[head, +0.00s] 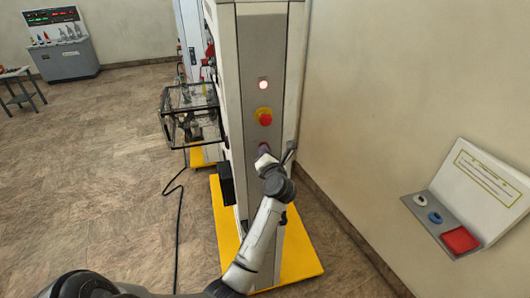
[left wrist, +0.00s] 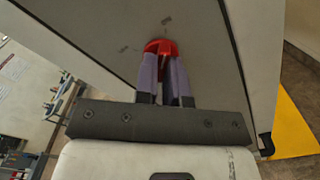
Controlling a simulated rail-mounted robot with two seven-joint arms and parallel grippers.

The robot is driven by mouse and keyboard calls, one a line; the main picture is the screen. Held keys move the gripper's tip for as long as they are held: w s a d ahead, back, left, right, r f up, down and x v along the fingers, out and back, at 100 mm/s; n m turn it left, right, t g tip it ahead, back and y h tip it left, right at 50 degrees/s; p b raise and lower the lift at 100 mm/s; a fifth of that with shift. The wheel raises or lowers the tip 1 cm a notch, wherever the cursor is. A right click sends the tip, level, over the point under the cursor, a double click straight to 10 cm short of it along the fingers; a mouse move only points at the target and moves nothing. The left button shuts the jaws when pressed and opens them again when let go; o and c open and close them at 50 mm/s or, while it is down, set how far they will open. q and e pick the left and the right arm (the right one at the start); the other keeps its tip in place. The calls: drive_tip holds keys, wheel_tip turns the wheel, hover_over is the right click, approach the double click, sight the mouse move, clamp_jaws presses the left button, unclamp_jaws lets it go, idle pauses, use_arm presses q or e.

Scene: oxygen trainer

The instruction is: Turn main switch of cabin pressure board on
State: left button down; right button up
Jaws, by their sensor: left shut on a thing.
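The grey end panel (head: 252,48) of a tall cabinet stands in the middle of the head view. A round lamp (head: 263,85) above the red button looks bright. My right gripper is not in view.
The cabinet stands on a yellow base plate (head: 309,258). A clear framed box (head: 178,97) juts from its left side, and a black cable (head: 178,225) runs along the floor. A wall closes off the right, with a sloped panel (head: 480,190). The floor at left is mostly clear.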

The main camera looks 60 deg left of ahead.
use_arm(q)
drive_tip(key=c, duration=1.2)
unclamp_jaws()
drive_tip(key=b+v, duration=0.4)
drive_tip(key=v, duration=1)
drive_tip(key=shift+w+r, duration=0.1)
